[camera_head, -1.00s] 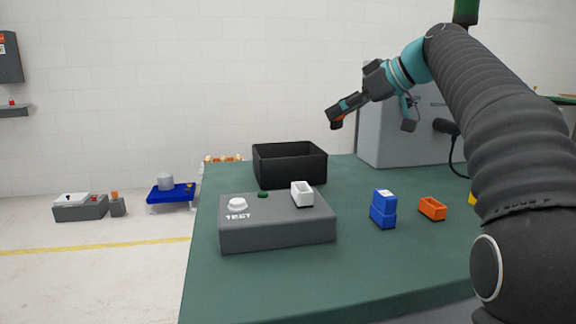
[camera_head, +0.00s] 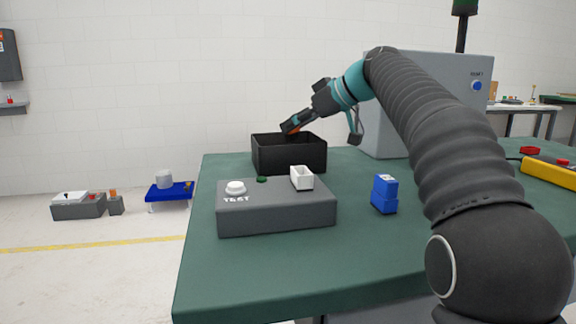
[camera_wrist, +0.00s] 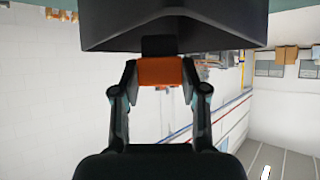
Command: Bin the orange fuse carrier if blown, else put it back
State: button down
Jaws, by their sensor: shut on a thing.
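My gripper (camera_head: 289,129) is shut on the orange fuse carrier (camera_wrist: 160,72), which shows between the two fingers in the wrist view. In the head view only a small orange patch shows at the fingertips, at the rim of the black bin (camera_head: 290,157), over its opening. The bin's dark wall also shows in the wrist view (camera_wrist: 215,28). The grey tester (camera_head: 275,215) bears a white button, a dark green lamp (camera_head: 261,179) and a white holder (camera_head: 302,178) that looks empty. The orange holder is hidden behind my arm.
A blue carrier in its blue holder (camera_head: 384,196) stands on the green table (camera_head: 340,245), right of the tester. A grey cabinet (camera_head: 430,85) stands behind. A yellow-sided unit (camera_head: 552,172) is at the right edge. The table's front is clear.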

jog(key=shift+f, duration=0.35)
jog(key=c, duration=0.5)
grip_release()
jog(key=v, duration=1.2)
jog(key=shift+d, duration=0.1)
